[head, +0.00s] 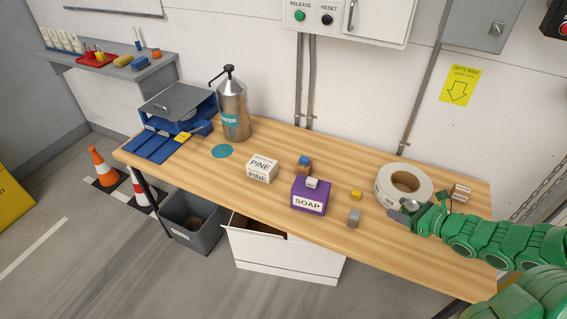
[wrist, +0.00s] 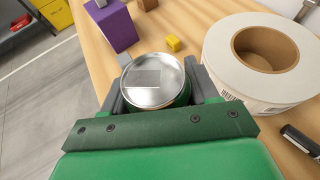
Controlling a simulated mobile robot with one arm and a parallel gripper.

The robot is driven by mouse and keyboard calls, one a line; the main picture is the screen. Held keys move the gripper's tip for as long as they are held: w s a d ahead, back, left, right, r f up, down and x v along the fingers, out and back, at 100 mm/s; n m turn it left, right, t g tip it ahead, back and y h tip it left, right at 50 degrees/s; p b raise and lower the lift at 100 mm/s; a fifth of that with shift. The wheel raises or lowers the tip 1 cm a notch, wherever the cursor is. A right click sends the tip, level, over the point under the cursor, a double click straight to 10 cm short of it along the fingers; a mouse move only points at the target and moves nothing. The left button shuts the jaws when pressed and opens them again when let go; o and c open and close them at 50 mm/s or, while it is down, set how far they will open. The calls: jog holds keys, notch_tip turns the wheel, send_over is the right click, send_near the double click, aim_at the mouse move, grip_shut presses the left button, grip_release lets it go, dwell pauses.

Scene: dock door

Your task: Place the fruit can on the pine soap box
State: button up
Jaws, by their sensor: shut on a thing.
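My gripper (head: 410,210) is at the right part of the table, beside the roll of labels. In the wrist view it is shut on a can with a silver lid (wrist: 154,82), seen from above. The can's side print is hidden, and in the head view the gripper mostly hides the can. The pine soap box (head: 262,169) is a white box marked PINE, standing on the table left of the middle, well to the left of my gripper. It is not seen in the wrist view. Its top looks bare.
A purple SOAP box (head: 309,199) with a small white block (head: 312,183) on top stands between. Near it are a blue-topped brown block (head: 303,167), a yellow block (head: 356,195) and a grey block (head: 353,219). A large label roll (head: 421,194) stands close behind my gripper.

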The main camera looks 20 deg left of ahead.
jog(key=a+r+n+g, duration=0.1)
jog(key=a, duration=0.6)
jog(key=w+a+r+n+g, duration=0.1)
jog(key=a+g, duration=0.1)
jog(key=a, duration=0.6)
jog(key=w+a+r+n+g+y, duration=0.1)
jog(key=a, duration=0.7)
jog(key=shift+r+n, duration=0.3)
jog(key=shift+n, duration=0.1)
jog(key=s+a+r+n+g, duration=0.2)
jog(key=s+a+r, duration=0.1)
jog(key=a, duration=0.7)
jog(key=s+a+r+n+g, duration=0.1)
jog(key=s+a+r+g, duration=0.2)
jog(key=a, duration=0.7)
jog(key=t, duration=0.1)
send_over(257, 162)
jog(key=s+d, duration=0.1)
notch_tip(257, 162, down, 8)
jog(key=shift+f, duration=0.2)
jog(key=shift+w+a+f, duration=0.25)
jog(key=shift+f, duration=0.2)
jog(key=shift+w+a+f, duration=0.2)
jog(key=shift+f, duration=0.25)
jog(key=shift+w+a+f, duration=0.1)
jog(key=shift+f, duration=1.5)
